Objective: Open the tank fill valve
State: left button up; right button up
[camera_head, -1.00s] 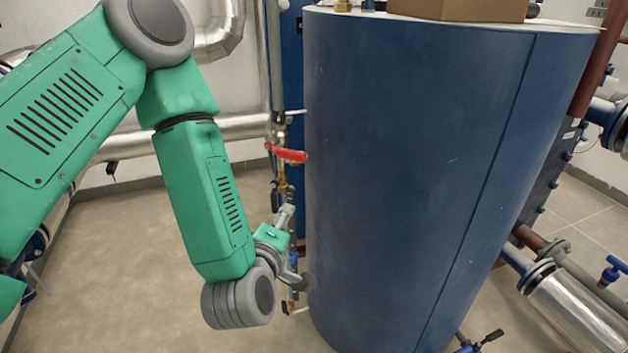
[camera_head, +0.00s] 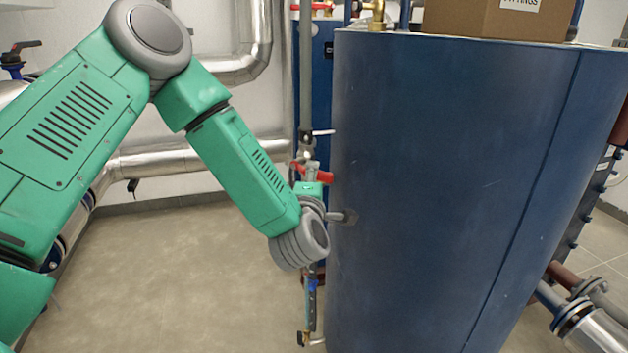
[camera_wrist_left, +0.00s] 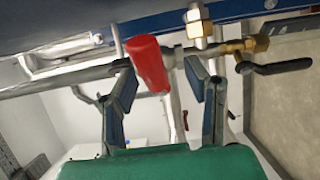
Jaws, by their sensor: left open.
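A red valve handle (camera_head: 320,175) sits on the vertical pipe just left of the large blue tank (camera_head: 440,180). In the left wrist view the red handle (camera_wrist_left: 148,62) lies between the two finger pads, nearer the left one, and points toward the palm. My left gripper (camera_wrist_left: 160,85) is open around it. I cannot tell whether either pad touches the handle. In the head view my left gripper (camera_head: 318,190) is at the handle's height, its fingers partly hidden by my wrist. My right gripper is not in view.
The tank wall stands close to the right of my left wrist. A brass fitting with a black lever (camera_wrist_left: 280,68) is near the right finger. A cardboard box (camera_head: 498,18) stands on the tank. Silver pipes (camera_head: 185,160) run behind my arm. Floor at lower left is clear.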

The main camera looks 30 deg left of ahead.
pick_arm(q)
jog(key=shift+w+d+r, duration=0.3)
jog(key=shift+w+d, duration=0.3)
jog(key=shift+w+d+r, duration=0.1)
jog(key=shift+d, duration=0.2)
jog(key=shift+a, duration=0.45)
jog(key=c, duration=0.3)
jog(key=shift+a+f, duration=0.25)
jog(key=shift+a, duration=0.1)
grip_shut()
jog(key=shift+a, duration=0.1)
jog(key=shift+d, duration=0.35)
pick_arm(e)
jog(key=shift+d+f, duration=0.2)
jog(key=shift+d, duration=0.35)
pick_arm(q)
jog(key=shift+a, duration=0.1)
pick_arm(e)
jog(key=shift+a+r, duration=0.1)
pick_arm(q)
jog(key=shift+r+n+p, duration=0.2)
jog(key=shift+n+p, duration=0.1)
jog(key=shift+n, duration=0.1)
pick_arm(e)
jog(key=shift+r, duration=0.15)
